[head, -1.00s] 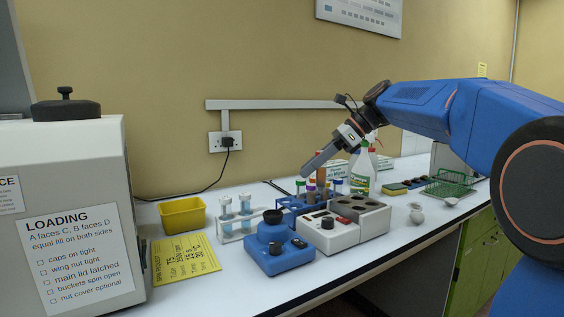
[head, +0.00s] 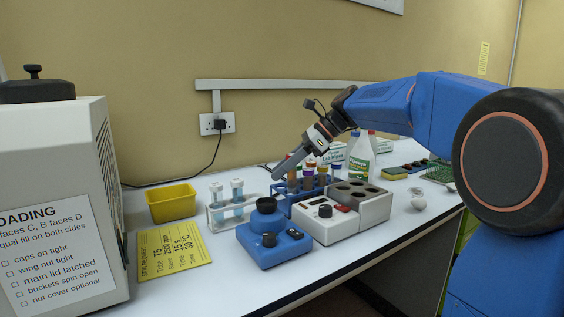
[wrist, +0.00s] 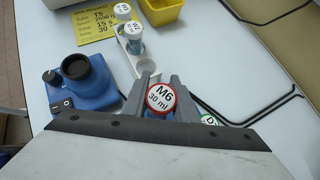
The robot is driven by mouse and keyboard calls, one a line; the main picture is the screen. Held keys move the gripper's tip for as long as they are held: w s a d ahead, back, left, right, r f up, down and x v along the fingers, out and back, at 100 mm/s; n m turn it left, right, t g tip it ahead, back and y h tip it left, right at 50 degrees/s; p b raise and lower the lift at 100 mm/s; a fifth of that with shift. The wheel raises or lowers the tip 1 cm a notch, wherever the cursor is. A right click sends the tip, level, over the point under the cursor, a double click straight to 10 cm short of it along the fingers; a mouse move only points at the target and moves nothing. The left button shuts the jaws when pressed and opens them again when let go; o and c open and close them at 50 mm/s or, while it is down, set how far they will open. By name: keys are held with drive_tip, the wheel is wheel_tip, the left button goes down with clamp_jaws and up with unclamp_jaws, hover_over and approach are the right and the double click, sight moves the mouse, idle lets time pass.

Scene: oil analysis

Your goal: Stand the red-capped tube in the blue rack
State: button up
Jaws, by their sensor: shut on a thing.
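The red-capped tube (wrist: 161,98), its cap marked M6 30 ml, is between the two fingers of my gripper (wrist: 161,90) in the wrist view. In the head view my gripper (head: 284,171) slants down to the left, shut on this tube (head: 291,180), which shows brownish behind the fingers. The blue rack (head: 284,205) stands on the bench below and behind, holding several capped tubes. The held tube is at the rack's left end. I cannot tell whether its lower end is above the rack or inside it.
A white rack (head: 216,222) with two pale-blue tubes stands left of the blue rack. A blue device (head: 270,250) and a grey block with wells (head: 340,226) stand in front.

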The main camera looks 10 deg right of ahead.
sight(282, 192)
drive_tip(key=shift+f, duration=2.25)
